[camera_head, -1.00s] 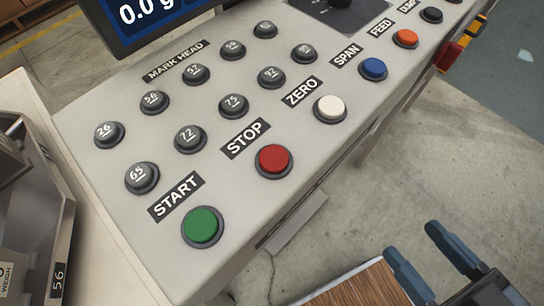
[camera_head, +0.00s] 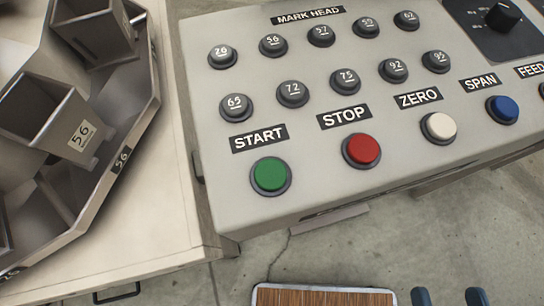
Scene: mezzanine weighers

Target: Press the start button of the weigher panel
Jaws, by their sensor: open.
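The weigher panel (camera_head: 310,195) is a light grey sloped console across the upper middle and right of the head view. The green start button (camera_head: 270,175) sits at its lower left, under a black START label (camera_head: 258,138). The red stop button (camera_head: 362,150) is just right of it. My gripper (camera_head: 449,297) shows only as two blue fingertips at the bottom edge, apart from each other with nothing between them. It is below and to the right of the start button, clear of the panel. The rest of it is out of frame.
White zero (camera_head: 439,127) and blue span (camera_head: 503,108) buttons continue the row rightward. Several numbered grey buttons (camera_head: 292,94) sit above. A weigher with metal buckets (camera_head: 50,115) stands at left. A wooden-topped surface (camera_head: 322,298) is at the bottom. Concrete floor shows between.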

